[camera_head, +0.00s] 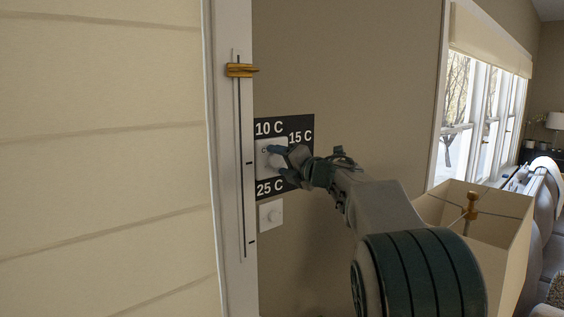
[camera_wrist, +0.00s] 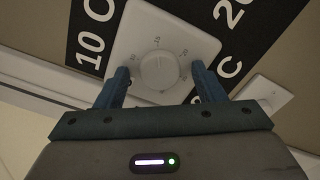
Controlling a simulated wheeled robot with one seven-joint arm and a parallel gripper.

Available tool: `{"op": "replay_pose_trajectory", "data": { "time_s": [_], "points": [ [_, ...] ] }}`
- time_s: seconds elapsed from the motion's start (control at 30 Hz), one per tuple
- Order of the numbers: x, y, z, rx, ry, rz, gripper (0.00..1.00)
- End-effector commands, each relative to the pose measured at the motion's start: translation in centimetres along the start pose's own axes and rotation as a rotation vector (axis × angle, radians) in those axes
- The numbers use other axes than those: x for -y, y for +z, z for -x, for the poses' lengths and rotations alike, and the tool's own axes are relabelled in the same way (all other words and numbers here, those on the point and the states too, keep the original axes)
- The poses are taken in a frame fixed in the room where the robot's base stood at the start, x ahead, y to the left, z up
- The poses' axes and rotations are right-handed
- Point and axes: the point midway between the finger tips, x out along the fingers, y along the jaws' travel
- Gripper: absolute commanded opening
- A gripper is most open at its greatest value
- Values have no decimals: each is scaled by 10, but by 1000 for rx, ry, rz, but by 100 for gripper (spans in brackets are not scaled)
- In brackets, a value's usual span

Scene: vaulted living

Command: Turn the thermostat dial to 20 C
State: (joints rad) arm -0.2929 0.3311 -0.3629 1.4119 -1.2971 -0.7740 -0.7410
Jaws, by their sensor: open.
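The white thermostat plate (camera_head: 265,147) is on the wall, over a black panel (camera_head: 307,122) lettered 10 C, 15 C and 25 C in the head view. In the wrist view, the round dial (camera_wrist: 158,68) sits at the middle of the plate (camera_wrist: 200,47), with small marks around it. The dial's setting is too faint to read surely. My gripper (camera_wrist: 162,74) is open, with one blue finger on each side of the dial; I cannot tell whether they touch it. In the head view my gripper (camera_head: 279,156) hides the dial and part of the panel.
A smaller white plate with a knob (camera_head: 271,214) is just below the panel. A vertical slider with an orange handle (camera_head: 240,70) is on the white trim to the left. A lampshade (camera_head: 490,245) stands close to my arm at right, with windows (camera_head: 480,110) behind.

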Motion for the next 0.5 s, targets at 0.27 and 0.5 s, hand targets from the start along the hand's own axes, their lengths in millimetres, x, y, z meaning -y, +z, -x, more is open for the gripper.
{"op": "replay_pose_trajectory", "data": {
  "time_s": [0.27, 0.5],
  "points": [
    [0, 0, 0, 0, 0, 0, 18],
    [0, 0, 0, 0, -1, -13, 19]
  ]
}}
